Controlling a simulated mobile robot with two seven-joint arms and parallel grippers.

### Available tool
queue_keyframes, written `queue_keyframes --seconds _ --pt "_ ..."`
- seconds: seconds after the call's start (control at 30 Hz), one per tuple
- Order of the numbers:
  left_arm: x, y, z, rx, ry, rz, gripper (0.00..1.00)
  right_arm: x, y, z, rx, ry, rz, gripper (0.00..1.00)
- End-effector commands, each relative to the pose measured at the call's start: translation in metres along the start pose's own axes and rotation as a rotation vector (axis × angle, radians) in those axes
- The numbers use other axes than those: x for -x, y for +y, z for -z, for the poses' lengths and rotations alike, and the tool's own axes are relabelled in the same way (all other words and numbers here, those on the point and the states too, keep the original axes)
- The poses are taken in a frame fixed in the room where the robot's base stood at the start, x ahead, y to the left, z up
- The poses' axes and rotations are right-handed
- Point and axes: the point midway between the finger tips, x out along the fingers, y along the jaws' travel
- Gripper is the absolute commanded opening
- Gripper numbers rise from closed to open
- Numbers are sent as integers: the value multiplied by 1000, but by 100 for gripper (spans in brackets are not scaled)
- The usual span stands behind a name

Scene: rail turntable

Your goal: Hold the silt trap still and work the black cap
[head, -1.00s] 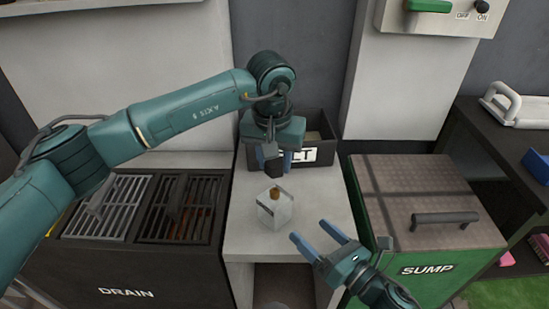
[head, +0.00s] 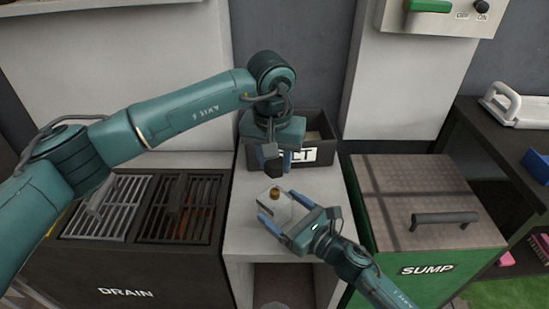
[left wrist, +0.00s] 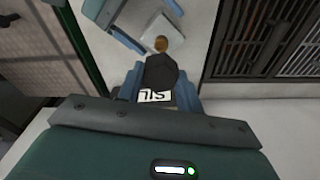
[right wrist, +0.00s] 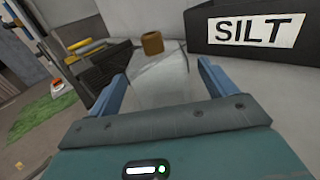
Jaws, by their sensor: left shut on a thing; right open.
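The silt trap (head: 270,208) is a clear block-shaped jar with a brass neck (head: 275,193), upright on the pale counter. My left gripper (head: 276,160) is shut on the black cap (head: 272,169), held above and behind the trap, apart from its neck. The cap also shows in the left wrist view (left wrist: 161,72), close to the neck in that picture. My right gripper (head: 283,210) is open, its blue fingers on either side of the trap. In the right wrist view the trap (right wrist: 160,85) stands between the fingers; whether they touch it I cannot tell.
A dark bin labelled SILT (head: 325,152) stands behind on the counter (head: 240,215). The DRAIN unit (head: 125,270) with slatted grates is at left. The green SUMP box (head: 430,205) with a handled lid is at right.

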Motion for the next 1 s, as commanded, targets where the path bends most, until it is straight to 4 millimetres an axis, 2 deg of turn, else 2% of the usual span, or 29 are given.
queue_keyframes --seconds 0.1,0.23,0.63,1.0 --pt "0 0 0 0 0 0 10 -15 0 0 -1 -1 0 84" --pt "0 0 0 0 0 0 10 -24 0 0 -2 -1 0 84" --pt "0 0 0 0 0 0 10 -30 0 0 -2 0 0 84" --pt "0 0 0 0 0 0 10 -29 0 0 -2 0 0 54"
